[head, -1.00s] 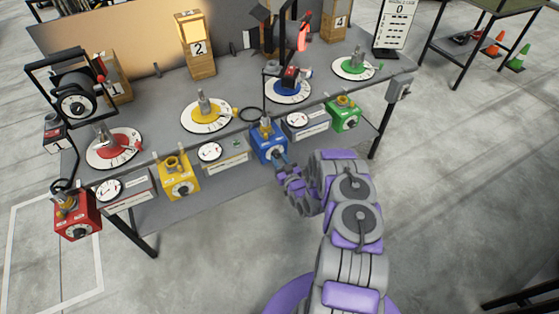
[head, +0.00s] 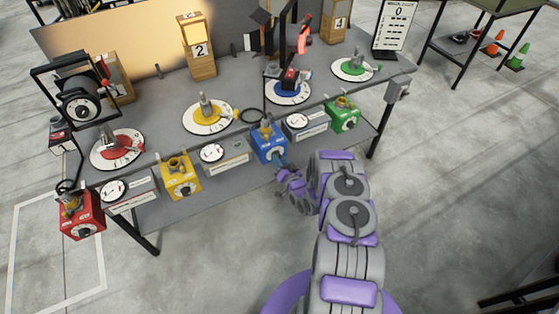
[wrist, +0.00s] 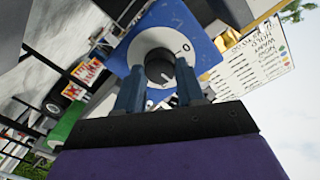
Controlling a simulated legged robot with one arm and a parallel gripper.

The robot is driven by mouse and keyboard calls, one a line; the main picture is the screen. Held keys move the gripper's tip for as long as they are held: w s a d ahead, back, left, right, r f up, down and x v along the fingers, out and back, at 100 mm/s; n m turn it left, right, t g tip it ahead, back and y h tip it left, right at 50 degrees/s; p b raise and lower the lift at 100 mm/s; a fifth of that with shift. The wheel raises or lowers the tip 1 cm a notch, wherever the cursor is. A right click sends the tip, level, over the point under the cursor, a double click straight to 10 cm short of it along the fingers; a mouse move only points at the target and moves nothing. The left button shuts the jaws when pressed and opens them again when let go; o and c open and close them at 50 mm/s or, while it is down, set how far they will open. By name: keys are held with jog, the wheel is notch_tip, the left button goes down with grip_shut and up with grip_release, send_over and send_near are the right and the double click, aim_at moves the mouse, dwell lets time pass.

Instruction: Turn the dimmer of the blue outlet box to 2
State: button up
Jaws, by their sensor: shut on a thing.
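The blue outlet box (head: 268,138) hangs on the front edge of the grey table in the head view. In the wrist view its blue face (wrist: 205,45) fills the upper middle. Its black dimmer knob (wrist: 160,68) sits on a white dial with a 0 visible at the right; the other marks are hidden or too small to read. My gripper (wrist: 162,95) has its two blue fingers at the lower sides of the knob and is shut on it. In the head view my gripper (head: 281,165) is against the front of the blue box.
A yellow box (head: 180,178), a red box (head: 80,218) and a green box (head: 343,113) hang along the same table edge (head: 225,128). Lamps on round dials stand on the tabletop. A board showing 0 (head: 398,25) stands at the back right. The floor in front is clear.

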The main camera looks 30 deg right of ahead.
jog(key=shift+d+r+m, duration=0.1)
jog(key=shift+d+m, duration=0.1)
jog(key=shift+m, duration=0.3)
jog(key=o, duration=1)
jog(key=shift+o, duration=0.2)
jog(key=s+p, duration=0.1)
jog(key=s, duration=1.6)
jog(key=shift+s+p, duration=0.15)
jog(key=shift+p, duration=0.2)
jog(key=shift+r, duration=0.1)
